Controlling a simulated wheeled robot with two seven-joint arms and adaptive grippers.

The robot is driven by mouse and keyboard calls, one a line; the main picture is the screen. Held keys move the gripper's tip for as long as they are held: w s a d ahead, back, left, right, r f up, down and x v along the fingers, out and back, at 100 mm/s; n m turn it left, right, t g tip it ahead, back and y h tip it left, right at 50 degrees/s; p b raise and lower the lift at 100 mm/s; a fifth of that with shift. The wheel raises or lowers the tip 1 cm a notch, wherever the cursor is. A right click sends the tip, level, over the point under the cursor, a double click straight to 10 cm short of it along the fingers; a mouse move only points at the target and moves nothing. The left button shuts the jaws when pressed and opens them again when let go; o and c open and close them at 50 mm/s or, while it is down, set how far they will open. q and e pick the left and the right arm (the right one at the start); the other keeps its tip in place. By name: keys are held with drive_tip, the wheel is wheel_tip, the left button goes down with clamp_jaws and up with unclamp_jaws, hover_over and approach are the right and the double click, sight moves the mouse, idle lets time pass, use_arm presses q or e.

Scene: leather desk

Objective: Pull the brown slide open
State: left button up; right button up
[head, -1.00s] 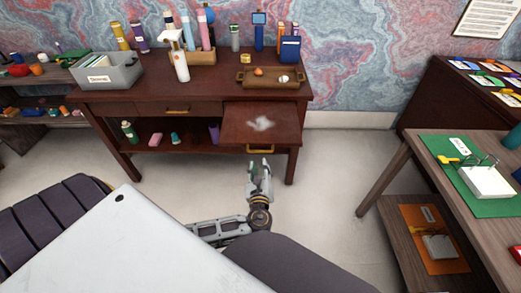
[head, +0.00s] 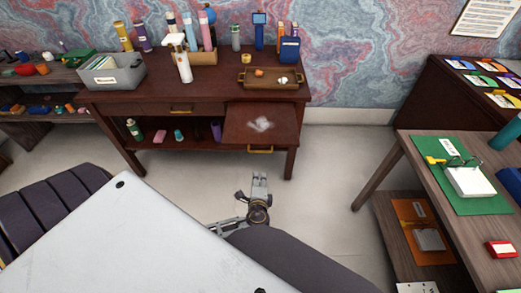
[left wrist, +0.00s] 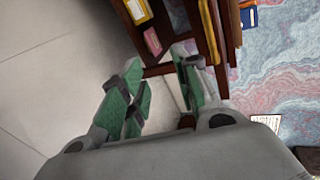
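The brown slide (head: 270,137) sticks out from the right front of the dark wooden desk, with a pale smudge on its top. Its brass handle (head: 260,150) is on its front edge. My left gripper (head: 259,176) is in front of the slide, apart from the handle and nearer to my body. In the left wrist view its two green-padded fingers (left wrist: 163,82) are spread with nothing between them. My right gripper is not in view.
The desk top (head: 215,90) holds a grey bin (head: 112,77), bottles and a brown tray (head: 268,85). A drawer with a brass pull (head: 181,109) is left of the slide. A side table (head: 440,165) stands at the right. The floor (head: 325,190) before the slide is clear.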

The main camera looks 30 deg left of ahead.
use_arm(q)
drive_tip(key=n, duration=0.1)
drive_tip(key=t+p, duration=0.2)
drive_tip(key=p, duration=0.1)
approach(260, 152)
drive_tip(key=s+d, duration=0.2)
drive_tip(key=shift+s+d+r+y, duration=0.1)
drive_tip(key=shift+s+d+y, duration=0.1)
drive_tip(key=shift+y, duration=0.2)
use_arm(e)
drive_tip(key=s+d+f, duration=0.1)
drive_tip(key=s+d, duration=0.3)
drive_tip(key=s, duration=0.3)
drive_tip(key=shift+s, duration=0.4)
use_arm(q)
drive_tip(key=shift+w+a, duration=0.1)
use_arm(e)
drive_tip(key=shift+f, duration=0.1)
use_arm(q)
drive_tip(key=shift+x, duration=6.85)
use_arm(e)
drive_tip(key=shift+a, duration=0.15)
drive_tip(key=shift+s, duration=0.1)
use_arm(q)
clamp_jaws()
